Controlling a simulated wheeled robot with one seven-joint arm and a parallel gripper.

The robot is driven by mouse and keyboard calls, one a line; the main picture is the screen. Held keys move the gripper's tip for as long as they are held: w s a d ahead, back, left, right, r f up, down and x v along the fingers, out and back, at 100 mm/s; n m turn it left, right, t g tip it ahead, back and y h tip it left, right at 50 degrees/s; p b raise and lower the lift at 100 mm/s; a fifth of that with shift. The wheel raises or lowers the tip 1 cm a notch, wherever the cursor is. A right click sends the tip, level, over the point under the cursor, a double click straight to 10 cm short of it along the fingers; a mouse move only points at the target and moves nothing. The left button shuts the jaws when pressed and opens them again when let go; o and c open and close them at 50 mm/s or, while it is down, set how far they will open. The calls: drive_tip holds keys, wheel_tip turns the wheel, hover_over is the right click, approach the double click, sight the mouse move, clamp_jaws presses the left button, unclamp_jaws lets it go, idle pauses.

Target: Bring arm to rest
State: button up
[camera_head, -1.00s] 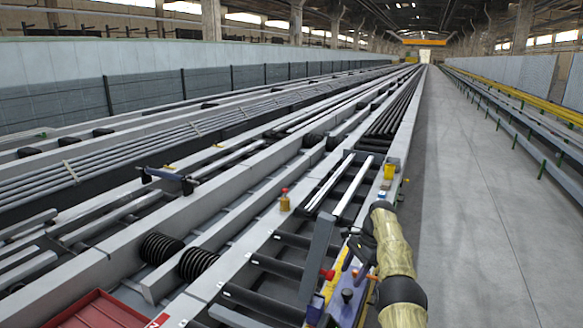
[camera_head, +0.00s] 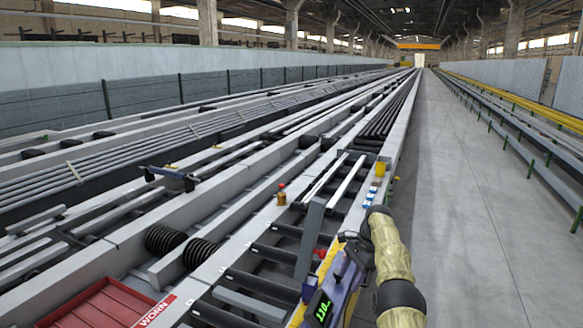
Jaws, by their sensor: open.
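My arm in its tan sleeve (camera_head: 390,250) rises at the bottom right and bends over at a black joint. My gripper (camera_head: 348,258) is the dark end to the left of that bend, small and partly hidden. It is open, and I see nothing held in it. It is over the near right edge of the runout table (camera_head: 222,262), close above a purple-grey device (camera_head: 336,298) with a green lit display. I cannot tell whether it touches the device.
A grey upright plate (camera_head: 310,238) stands just left of my gripper. A yellow cup (camera_head: 380,169), blue-and-white pieces (camera_head: 370,196) and an amber bottle (camera_head: 281,195) sit farther along. A red tray (camera_head: 95,308) marked WORN is at lower left. The grey floor (camera_head: 470,220) at right is clear.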

drive_tip(key=s+a+r+n+t+h, duration=0.1)
drive_tip(key=s+r+n, duration=0.25)
drive_tip(key=s, duration=0.35)
drive_tip(key=s+a+r+n+t+h, duration=0.1)
drive_tip(key=s+r+n+h, duration=0.2)
drive_tip(key=s, duration=0.4)
drive_tip(key=s+n+t, duration=0.2)
drive_tip(key=s+n, duration=0.5)
drive_tip(key=s, duration=1.6)
drive_tip(key=shift+s+a+f+p, duration=0.25)
drive_tip(key=shift+s+a+p, duration=0.05)
drive_tip(key=shift+s+p, duration=0.1)
